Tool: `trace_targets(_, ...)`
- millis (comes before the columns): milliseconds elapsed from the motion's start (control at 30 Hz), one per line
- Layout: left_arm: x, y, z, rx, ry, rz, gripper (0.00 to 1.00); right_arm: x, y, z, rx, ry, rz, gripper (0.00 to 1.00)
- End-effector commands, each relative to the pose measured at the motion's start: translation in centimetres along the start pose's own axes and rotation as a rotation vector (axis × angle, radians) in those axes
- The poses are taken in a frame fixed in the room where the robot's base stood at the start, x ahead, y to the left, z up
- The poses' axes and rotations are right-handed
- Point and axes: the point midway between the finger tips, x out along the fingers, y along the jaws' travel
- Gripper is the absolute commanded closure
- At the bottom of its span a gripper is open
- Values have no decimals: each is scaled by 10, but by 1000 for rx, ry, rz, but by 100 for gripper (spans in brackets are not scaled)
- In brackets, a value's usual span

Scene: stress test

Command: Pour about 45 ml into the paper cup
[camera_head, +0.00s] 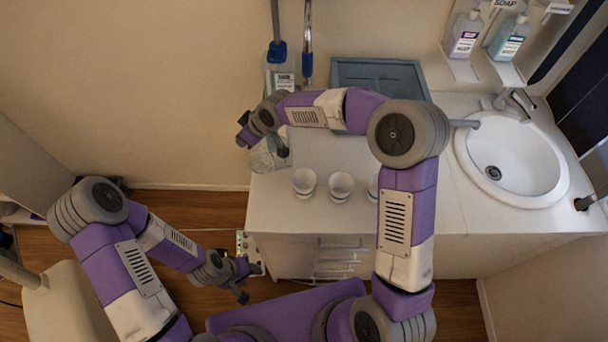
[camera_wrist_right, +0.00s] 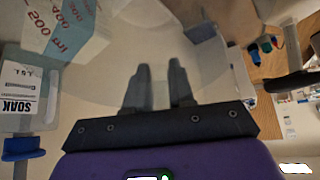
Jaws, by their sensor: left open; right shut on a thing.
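My right gripper (camera_head: 262,146) is shut on a clear beaker (camera_head: 266,160) at the counter's left end. In the right wrist view the fingers (camera_wrist_right: 152,86) are against the beaker (camera_wrist_right: 105,62), and its upside-down scale reads 400 and 500 ml. I cannot make out its liquid level or tilt. Several small white cups stand right of the beaker: a left cup (camera_head: 304,182), a middle cup (camera_head: 341,186) and a right cup (camera_head: 373,185), partly hidden by my right arm. I cannot tell which is the paper cup. My left gripper (camera_head: 250,280) is open and empty, below the counter's front-left corner.
A blue-grey tray (camera_head: 400,75) lies at the back. A white sink (camera_head: 540,180) is at the right. Soap bottles (camera_head: 465,35) hang above. Counter between cups and sink is clear.

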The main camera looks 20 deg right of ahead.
Motion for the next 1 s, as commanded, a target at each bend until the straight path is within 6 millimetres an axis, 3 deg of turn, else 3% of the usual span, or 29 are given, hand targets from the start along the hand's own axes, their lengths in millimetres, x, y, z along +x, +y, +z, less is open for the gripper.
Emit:
trace_targets(200,-13,5,1,0,0,0,47,28,-1,1,-2,-116,0,100)
trace_targets(700,-63,24,3,0,0,0,47,56,0,-4,0,-351,0,100)
trace_targets(1000,-74,28,3,0,0,0,47,73,1,-3,2,-461,2,100)
